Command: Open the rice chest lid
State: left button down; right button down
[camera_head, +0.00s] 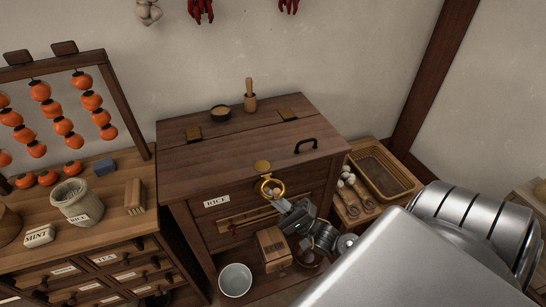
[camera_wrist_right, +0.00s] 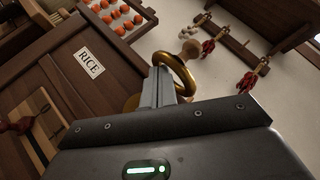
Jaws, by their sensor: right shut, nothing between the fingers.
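The rice chest (camera_head: 190,186) is dark wood with a RICE label, which also shows in the wrist view (camera_wrist_right: 88,65). Its lid (camera_head: 240,150) lies flat and closed, with two brass hinges at the back and a black handle (camera_head: 305,146) near its right front. A brass ring (camera_head: 268,189) hangs from a round plate at the lid's front edge. My right gripper (camera_head: 276,198) is shut and empty at the ring. In the wrist view its fingers (camera_wrist_right: 166,88) reach up against or into the ring (camera_wrist_right: 178,70); I cannot tell which. My left gripper is not in view.
On the lid's back stand a small bowl (camera_head: 220,112) and a wooden pestle in its cup (camera_head: 250,97). A drawer cabinet with jars (camera_head: 76,201) and hanging orange fruit stands left. A wicker tray (camera_head: 380,172) is right.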

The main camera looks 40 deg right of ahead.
jog(key=s+d+f+b, duration=0.5)
jog(key=s+d+f, duration=0.2)
jog(key=f, duration=0.1)
jog(key=shift+s, duration=0.25)
